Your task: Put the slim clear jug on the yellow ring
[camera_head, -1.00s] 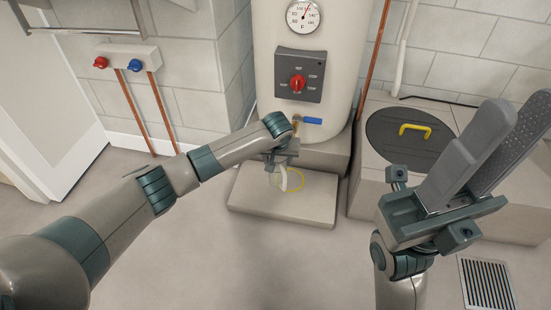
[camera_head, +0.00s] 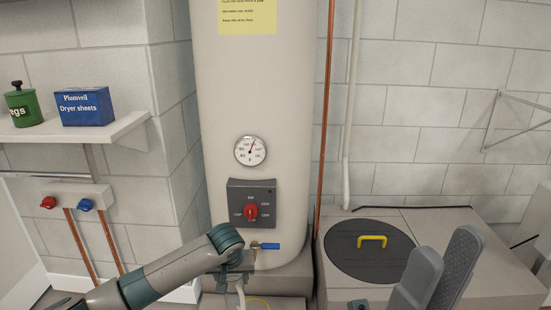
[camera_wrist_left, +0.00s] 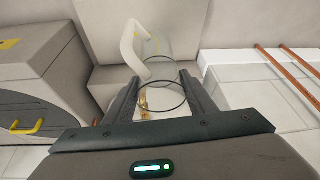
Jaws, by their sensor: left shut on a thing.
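The slim clear jug (camera_wrist_left: 178,72) has a see-through body, a dark rim line and a white handle (camera_wrist_left: 133,48). My left gripper (camera_head: 238,279) is shut on it; in the left wrist view its fingers (camera_wrist_left: 163,92) stand on either side of the jug. In the head view only the white handle (camera_head: 240,293) shows clearly below the gripper. The yellow ring (camera_head: 259,301) is partly in view at the bottom edge, just right of the handle. I cannot tell whether the jug touches the surface. My right gripper (camera_head: 440,262) is open and empty at the lower right.
A tall tank (camera_head: 259,110) with a gauge, red dial and blue-handled tap (camera_head: 266,246) stands right behind my left gripper. A box with a round dark lid and yellow handle (camera_head: 371,240) is to the right. Copper pipes and a shelf (camera_head: 80,131) are at left.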

